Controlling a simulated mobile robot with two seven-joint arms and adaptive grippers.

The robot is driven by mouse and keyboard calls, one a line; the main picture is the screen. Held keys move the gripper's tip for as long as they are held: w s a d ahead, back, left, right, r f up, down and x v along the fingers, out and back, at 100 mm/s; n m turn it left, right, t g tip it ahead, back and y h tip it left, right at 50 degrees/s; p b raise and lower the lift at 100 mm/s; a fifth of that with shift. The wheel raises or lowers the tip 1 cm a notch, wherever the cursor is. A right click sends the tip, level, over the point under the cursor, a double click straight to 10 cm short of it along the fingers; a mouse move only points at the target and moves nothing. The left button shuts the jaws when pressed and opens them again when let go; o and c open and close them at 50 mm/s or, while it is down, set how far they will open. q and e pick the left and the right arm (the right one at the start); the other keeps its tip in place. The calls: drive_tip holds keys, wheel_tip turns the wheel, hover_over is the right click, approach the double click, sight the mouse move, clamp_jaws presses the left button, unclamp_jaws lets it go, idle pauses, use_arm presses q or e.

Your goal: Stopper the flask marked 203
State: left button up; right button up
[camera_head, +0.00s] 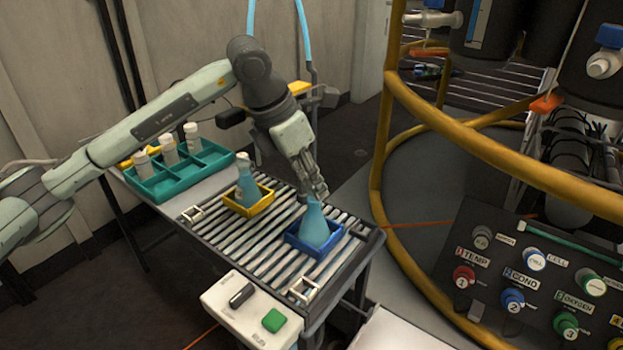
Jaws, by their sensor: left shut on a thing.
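A flask with blue liquid (314,228) stands upright in a blue tray (298,243) at the right end of the roller conveyor. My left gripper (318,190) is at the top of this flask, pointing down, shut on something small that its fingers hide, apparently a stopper. I cannot tell whether it is seated in the neck. A second blue flask (246,187) stands in a yellow tray (235,207) to the left, with a pale top. No number 203 is readable. My right gripper is not in view.
The roller conveyor (262,255) has bare rollers around both trays. A control box with a green button (273,320) is fixed at its front.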

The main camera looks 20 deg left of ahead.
use_arm(q)
drive_tip(key=shift+f, duration=0.15)
drive_tip(key=shift+f+b, duration=0.15)
drive_tip(key=shift+b, duration=0.2)
idle(0.5)
drive_tip(key=shift+f+b, duration=0.35)
drive_tip(key=shift+b, duration=0.05)
drive_tip(key=o, duration=0.9)
drive_tip(key=shift+o, duration=0.6)
